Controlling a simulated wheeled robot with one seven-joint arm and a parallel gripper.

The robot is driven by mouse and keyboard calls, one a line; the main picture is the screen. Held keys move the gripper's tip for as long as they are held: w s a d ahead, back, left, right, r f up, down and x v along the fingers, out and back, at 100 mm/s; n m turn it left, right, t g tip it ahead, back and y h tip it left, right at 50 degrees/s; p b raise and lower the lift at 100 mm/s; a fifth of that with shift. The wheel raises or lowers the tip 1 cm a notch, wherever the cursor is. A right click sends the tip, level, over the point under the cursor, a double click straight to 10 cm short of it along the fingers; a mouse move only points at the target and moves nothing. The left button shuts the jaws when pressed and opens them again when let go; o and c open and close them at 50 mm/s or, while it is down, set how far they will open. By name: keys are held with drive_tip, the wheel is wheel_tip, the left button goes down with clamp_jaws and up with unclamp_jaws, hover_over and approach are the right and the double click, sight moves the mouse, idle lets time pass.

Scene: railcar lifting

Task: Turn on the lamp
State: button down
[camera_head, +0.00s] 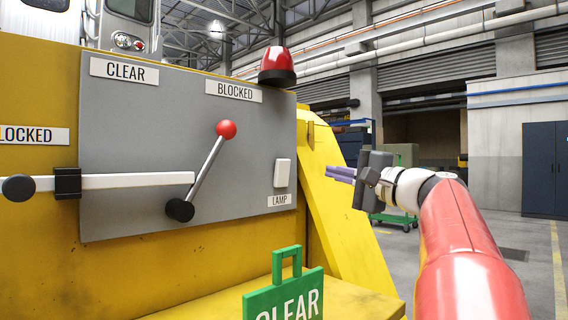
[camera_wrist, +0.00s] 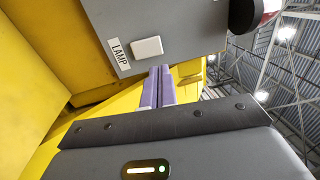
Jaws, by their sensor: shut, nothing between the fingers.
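The lamp switch (camera_head: 282,173) is a white rocker plate on the grey panel (camera_head: 130,130), just above a small LAMP label (camera_head: 279,200). It also shows in the wrist view as a white plate (camera_wrist: 147,47) beside the label (camera_wrist: 119,54). The red beacon lamp (camera_head: 277,67) stands on the panel's top edge, and part of it shows in the wrist view (camera_wrist: 252,14). My gripper (camera_head: 341,174) is to the right of the switch, with purple fingers pointing left toward the panel. The fingers (camera_wrist: 158,86) are shut and empty, apart from the switch.
A lever with a red knob (camera_head: 226,130) tilts toward the BLOCKED label (camera_head: 234,91). A white bar (camera_head: 120,181) crosses the panel's left side. A green CLEAR sign (camera_head: 284,299) stands below on the yellow ledge. A sloping yellow beam (camera_head: 335,200) is right of the panel.

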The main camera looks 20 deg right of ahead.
sight(281, 159)
drive_tip(key=p+x, duration=0.3)
drive_tip(key=x, duration=1.1)
drive_tip(key=shift+p, duration=0.35)
drive_tip(key=shift+s, duration=0.15)
